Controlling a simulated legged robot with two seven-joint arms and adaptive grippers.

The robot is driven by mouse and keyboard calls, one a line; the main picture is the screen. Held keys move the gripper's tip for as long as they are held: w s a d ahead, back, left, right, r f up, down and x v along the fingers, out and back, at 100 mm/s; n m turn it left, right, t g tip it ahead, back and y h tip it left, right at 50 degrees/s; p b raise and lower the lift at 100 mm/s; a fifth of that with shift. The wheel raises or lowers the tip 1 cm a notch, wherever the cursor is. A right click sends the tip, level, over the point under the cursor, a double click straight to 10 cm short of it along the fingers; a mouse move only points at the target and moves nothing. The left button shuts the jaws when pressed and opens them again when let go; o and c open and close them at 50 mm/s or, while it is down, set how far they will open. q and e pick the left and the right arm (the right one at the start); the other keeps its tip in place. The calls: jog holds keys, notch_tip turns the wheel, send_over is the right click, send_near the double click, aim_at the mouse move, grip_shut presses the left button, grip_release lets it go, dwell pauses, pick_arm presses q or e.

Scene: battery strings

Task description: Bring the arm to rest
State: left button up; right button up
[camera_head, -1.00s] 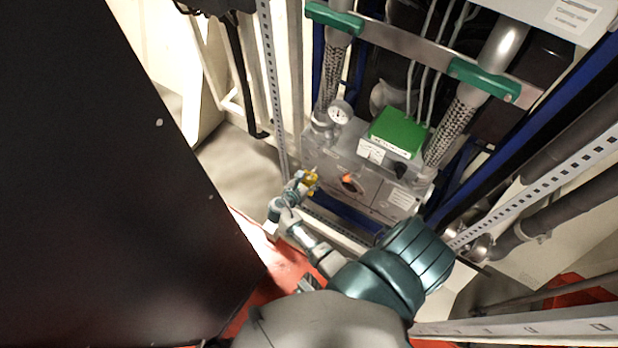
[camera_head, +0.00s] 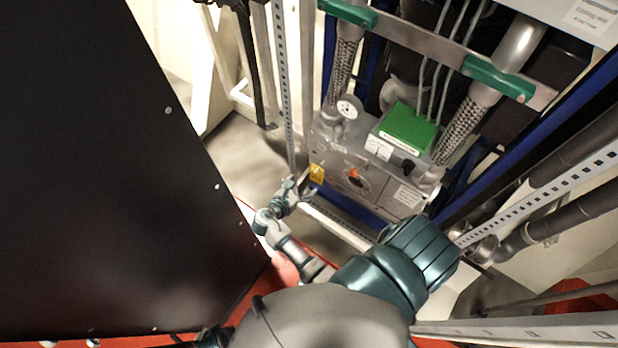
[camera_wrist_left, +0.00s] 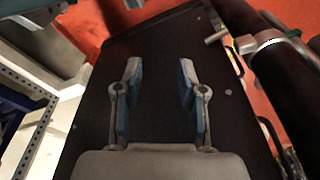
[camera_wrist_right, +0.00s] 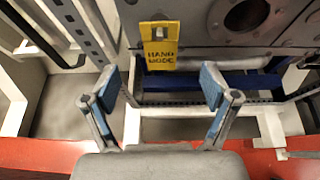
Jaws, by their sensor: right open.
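My right gripper (camera_head: 302,190) is in front of the grey control panel (camera_head: 338,196) at the rack's foot. In the right wrist view my right gripper (camera_wrist_right: 160,85) is open, with nothing between its fingers. A yellow tag (camera_head: 317,173) reading "HAND MODE" hangs on the panel. In the right wrist view the tag (camera_wrist_right: 160,52) is beyond the fingertips and apart from them. In the left wrist view my left gripper (camera_wrist_left: 160,72) is open and empty above a black panel. I do not make out the left gripper in the head view.
A large black panel (camera_head: 110,170) fills the left side. Perforated rails (camera_head: 540,195) stand close on the right. The floor is partly red.

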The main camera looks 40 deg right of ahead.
jog(key=s+a+f+m+y+p, duration=0.1)
jog(key=s+a+f+m+y, duration=0.15)
jog(key=s+f, duration=0.4)
jog(key=s+a+f+m+y+p, duration=0.1)
jog(key=s+f+m+y, duration=0.25)
jog(key=f, duration=0.55)
pick_arm(q)
jog(key=s+f, duration=0.3)
jog(key=f, duration=0.3)
jog(key=shift+s+a+f+p, duration=0.2)
jog(key=shift+s+p, duration=0.1)
jog(key=shift+p, duration=0.1)
pick_arm(e)
jog(key=s+a+f+m+g+y, duration=0.1)
jog(key=s+f+m+y, duration=0.2)
jog(key=s+m, duration=0.3)
jog(key=s+a+f+m+g+y, duration=0.1)
jog(key=s+a+f+m+y, duration=0.1)
jog(key=s+f+m, duration=0.4)
jog(key=shift+s+a+m+y, duration=0.3)
jog(key=shift+s+m+y, duration=0.3)
jog(key=shift+s+y, duration=0.3)
jog(key=shift+f, duration=0.1)
